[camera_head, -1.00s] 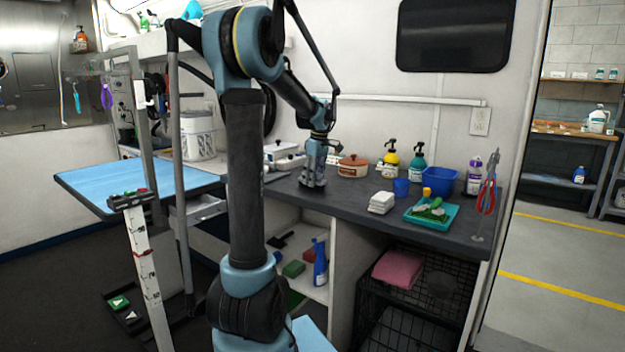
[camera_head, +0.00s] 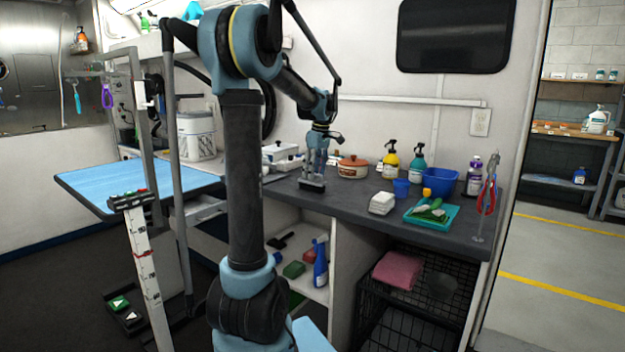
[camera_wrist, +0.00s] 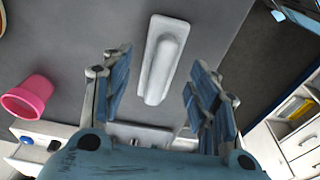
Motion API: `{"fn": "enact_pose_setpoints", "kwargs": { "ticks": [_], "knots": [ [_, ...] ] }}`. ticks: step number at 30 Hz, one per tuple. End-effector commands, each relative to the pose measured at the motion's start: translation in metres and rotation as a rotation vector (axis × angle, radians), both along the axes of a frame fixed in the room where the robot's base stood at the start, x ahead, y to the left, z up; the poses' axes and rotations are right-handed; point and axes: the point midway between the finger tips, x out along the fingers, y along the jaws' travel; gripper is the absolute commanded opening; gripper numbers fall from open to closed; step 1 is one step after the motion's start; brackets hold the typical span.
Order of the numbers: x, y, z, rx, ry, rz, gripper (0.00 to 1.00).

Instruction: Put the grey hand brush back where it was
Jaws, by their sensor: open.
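The grey hand brush (camera_wrist: 163,60) lies on the dark counter in the wrist view, a light grey block with a rounded handle. It shows between and beyond my two spread blue fingers. In the head view a small dark shape under the fingers, seemingly the brush (camera_head: 312,187), rests on the counter near its left end. My gripper (camera_head: 315,173) is open and points down just above it. It also shows in the wrist view (camera_wrist: 160,72), with a gap between each finger and the brush.
The wrist view shows a pink cup (camera_wrist: 28,97).

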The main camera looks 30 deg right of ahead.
Motion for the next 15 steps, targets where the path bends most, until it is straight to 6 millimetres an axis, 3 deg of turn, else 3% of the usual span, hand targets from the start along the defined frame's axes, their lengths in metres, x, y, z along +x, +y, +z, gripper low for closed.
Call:
{"fn": "enact_pose_setpoints", "kwargs": {
  "ticks": [9,15],
  "knots": [
    [-0.008,-0.004,0.059,0.000,0.000,-0.001,0.54],
    [-0.012,-0.006,0.081,0.000,0.000,-0.002,0.54]
  ]
}}
